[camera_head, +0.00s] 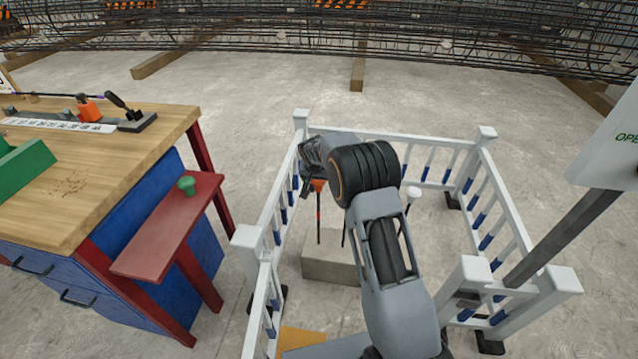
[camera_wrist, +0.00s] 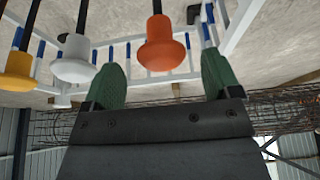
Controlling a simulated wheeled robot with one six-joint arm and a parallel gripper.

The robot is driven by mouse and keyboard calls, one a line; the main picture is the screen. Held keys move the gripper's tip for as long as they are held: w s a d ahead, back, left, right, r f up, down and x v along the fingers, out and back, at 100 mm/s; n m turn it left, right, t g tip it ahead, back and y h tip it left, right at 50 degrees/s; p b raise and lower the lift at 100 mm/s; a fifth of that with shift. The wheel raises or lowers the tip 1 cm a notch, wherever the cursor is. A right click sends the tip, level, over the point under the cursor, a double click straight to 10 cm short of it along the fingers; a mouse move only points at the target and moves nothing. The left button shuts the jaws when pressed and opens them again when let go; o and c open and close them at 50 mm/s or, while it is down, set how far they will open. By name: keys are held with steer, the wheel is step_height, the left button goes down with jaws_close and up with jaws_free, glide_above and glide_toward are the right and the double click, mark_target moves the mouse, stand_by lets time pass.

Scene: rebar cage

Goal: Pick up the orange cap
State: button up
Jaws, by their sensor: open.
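The orange cap (camera_head: 318,185) sits on top of a thin upright rod in a grey block, inside the white railing. In the wrist view the orange cap (camera_wrist: 160,45) appears large, with its rounded flange towards the gripper. My gripper (camera_wrist: 163,78) is open, with one green finger on each side of the cap in the picture. The flange reaches into the gap between the fingertips, and nothing is clamped. In the head view my arm hides most of the gripper.
White (camera_wrist: 75,62) and yellow (camera_wrist: 15,75) caps on rods stand beside the orange one. White railings (camera_head: 265,210) enclose the block (camera_head: 330,265). A wooden workbench (camera_head: 100,160) is at left, with a green cap (camera_head: 187,185) on its red shelf (camera_head: 165,235). A sign post (camera_head: 560,240) stands at right.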

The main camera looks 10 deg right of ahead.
mark_target(318, 183)
steer(key=b+x, duration=0.1)
steer(key=x, duration=0.4)
steer(key=shift+a, duration=0.1)
steer(key=c, duration=0.9)
steer(key=shift+r, duration=0.15)
steer(key=shift+c, duration=0.2)
